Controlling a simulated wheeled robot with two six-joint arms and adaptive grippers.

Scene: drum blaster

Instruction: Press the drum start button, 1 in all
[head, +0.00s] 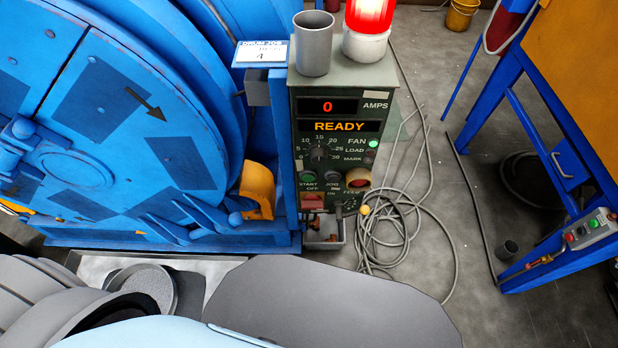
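The drum control panel (339,110) stands upright at the right of the big blue drum (130,110). Its displays show "0" amps and "READY". A red switch (312,202) is below the start button. Nothing covers the start button. Neither gripper is in view.
A grey cup (313,43) and a lit red beacon (369,20) stand on the panel's top. Grey cable (405,225) lies coiled on the floor at its right. A blue-legged stand (520,120) with a small button box (591,229) is at the right.

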